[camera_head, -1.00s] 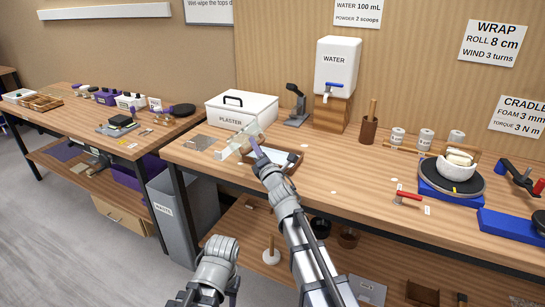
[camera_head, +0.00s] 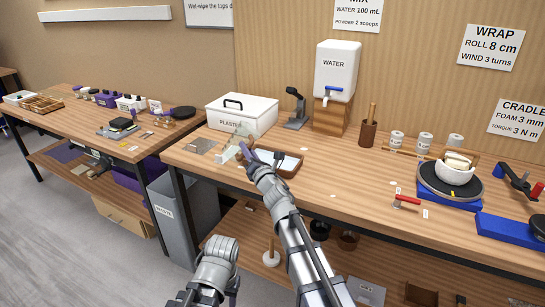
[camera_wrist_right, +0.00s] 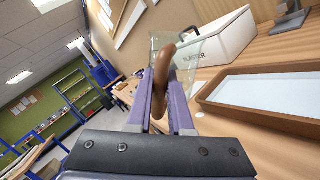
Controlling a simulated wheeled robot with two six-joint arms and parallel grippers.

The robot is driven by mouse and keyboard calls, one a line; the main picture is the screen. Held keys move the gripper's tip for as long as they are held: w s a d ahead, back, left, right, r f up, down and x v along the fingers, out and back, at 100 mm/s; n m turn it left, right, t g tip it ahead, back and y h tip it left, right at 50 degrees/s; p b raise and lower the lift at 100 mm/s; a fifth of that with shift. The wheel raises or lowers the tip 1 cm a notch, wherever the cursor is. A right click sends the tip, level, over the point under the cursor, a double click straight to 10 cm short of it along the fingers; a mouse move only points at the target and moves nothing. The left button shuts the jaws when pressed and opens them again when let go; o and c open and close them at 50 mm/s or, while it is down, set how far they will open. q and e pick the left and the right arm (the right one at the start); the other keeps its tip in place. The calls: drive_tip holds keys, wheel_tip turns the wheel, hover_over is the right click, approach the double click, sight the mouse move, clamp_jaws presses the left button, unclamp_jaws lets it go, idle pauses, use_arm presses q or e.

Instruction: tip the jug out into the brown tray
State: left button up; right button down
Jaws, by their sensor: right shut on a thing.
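The clear jug (camera_wrist_right: 176,48) has a brown handle (camera_wrist_right: 162,78), which sits between the purple fingers of my right gripper (camera_wrist_right: 160,108). In the head view my right gripper (camera_head: 248,155) holds the see-through jug (camera_head: 232,150) above the bench, just left of the brown tray. The jug looks tilted; its contents cannot be made out. The brown tray (camera_wrist_right: 265,121) lies flat on the bench with a pale inside, to the right of the jug in both views; it also shows in the head view (camera_head: 291,172), partly behind my gripper.
A white plaster box (camera_head: 241,113) stands behind the jug. A grey flat plate (camera_head: 199,146) lies to the left. A black stand (camera_head: 297,110) and a water tank (camera_head: 337,70) are behind the tray.

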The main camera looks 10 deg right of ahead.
drive_tip(key=shift+r, duration=0.1)
drive_tip(key=r+n+p, duration=0.1)
drive_tip(key=r+p, duration=0.1)
drive_tip(key=r+n+p, duration=0.1)
drive_tip(key=r+p, duration=0.2)
drive_tip(key=r+n+p, duration=0.1)
drive_tip(key=r+p, duration=0.1)
drive_tip(key=p, duration=0.1)
drive_tip(key=shift+d+r+g+y, duration=0.2)
drive_tip(key=shift+d+g+y, duration=0.05)
drive_tip(key=shift+g+y, duration=0.05)
drive_tip(key=shift+n, duration=0.3)
drive_tip(key=shift+f, duration=0.1)
drive_tip(key=shift+n, duration=0.6)
drive_tip(key=f+b, duration=0.4)
drive_tip(key=d+f+b, duration=0.1)
drive_tip(key=f+b, duration=0.1)
drive_tip(key=f, duration=0.1)
drive_tip(key=shift+w, duration=0.2)
drive_tip(key=shift+a+r+n+g, duration=0.2)
drive_tip(key=shift+a+n+g, duration=0.1)
drive_tip(key=shift+n, duration=0.2)
drive_tip(key=n, duration=0.1)
drive_tip(key=a+f+n, duration=0.1)
drive_tip(key=shift+s+a+f+n, duration=0.1)
drive_tip(key=shift+s+n, duration=0.05)
drive_tip(key=shift+n, duration=0.25)
